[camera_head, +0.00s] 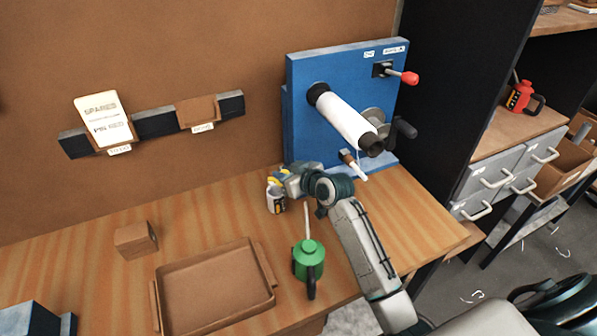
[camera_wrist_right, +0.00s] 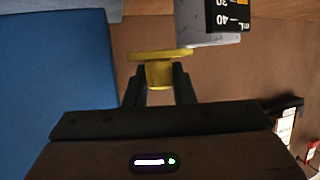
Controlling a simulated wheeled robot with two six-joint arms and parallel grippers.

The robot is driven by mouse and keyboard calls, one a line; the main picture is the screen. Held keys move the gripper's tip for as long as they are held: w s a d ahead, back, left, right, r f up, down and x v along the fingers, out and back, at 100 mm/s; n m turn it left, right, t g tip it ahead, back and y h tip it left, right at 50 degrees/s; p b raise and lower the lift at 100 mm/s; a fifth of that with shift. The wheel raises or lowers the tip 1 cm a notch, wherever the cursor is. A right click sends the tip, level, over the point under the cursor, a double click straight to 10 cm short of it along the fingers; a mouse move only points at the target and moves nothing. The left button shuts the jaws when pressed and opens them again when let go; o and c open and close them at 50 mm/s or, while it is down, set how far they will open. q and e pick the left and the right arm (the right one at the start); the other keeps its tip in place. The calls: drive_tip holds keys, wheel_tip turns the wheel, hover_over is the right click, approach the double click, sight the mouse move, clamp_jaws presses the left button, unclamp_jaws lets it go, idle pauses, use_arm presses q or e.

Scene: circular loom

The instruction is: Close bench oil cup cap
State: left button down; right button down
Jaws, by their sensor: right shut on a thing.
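The bench oil cup (camera_head: 275,200) is a small pale cup with a dark label, standing on the wooden bench near the blue machine. In the right wrist view its dark scale label (camera_wrist_right: 229,14) shows at the top, cut off by the frame. My right gripper (camera_wrist_right: 160,82) is shut on a yellow cap (camera_wrist_right: 158,67), a flat disc with a short knob between the fingertips. The cap is beside the cup's pale end in that view; I cannot tell if they touch. In the head view my right gripper (camera_head: 283,177) is at the cup's top and partly hides it. My left gripper is not in view.
A green oil can (camera_head: 309,262) stands close to my right forearm. A brown tray (camera_head: 212,325) and a small brown box (camera_head: 135,240) are to the left. The blue machine (camera_head: 305,125) with a white roll (camera_head: 343,122) stands behind the gripper.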

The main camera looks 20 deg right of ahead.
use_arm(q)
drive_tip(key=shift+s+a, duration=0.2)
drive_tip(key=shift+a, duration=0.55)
use_arm(e)
drive_tip(key=c, duration=1.2)
unclamp_jaws()
drive_tip(key=shift+w, duration=0.1)
drive_tip(key=shift+r+b, duration=0.45)
drive_tip(key=shift+r, duration=0.1)
drive_tip(key=shift+s+a+r+b, duration=0.1)
drive_tip(key=shift+s+r+b, duration=0.15)
drive_tip(key=shift+r+b, duration=0.25)
drive_tip(key=shift+s+a+r+b, duration=0.1)
drive_tip(key=shift+s+r+b, duration=0.15)
drive_tip(key=shift+r, duration=0.35)
use_arm(q)
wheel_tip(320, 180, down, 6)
drive_tip(key=b, duration=0.3)
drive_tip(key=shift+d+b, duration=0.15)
drive_tip(key=shift+b, duration=0.2)
use_arm(e)
drive_tip(key=s+a+r, duration=0.1)
drive_tip(key=s+a, duration=0.1)
drive_tip(key=s, duration=0.5)
drive_tip(key=s+a, duration=0.2)
drive_tip(key=s, duration=0.5)
drive_tip(key=shift+s+a+r, duration=0.15)
drive_tip(key=shift+a+r, duration=0.2)
drive_tip(key=shift+a, duration=0.05)
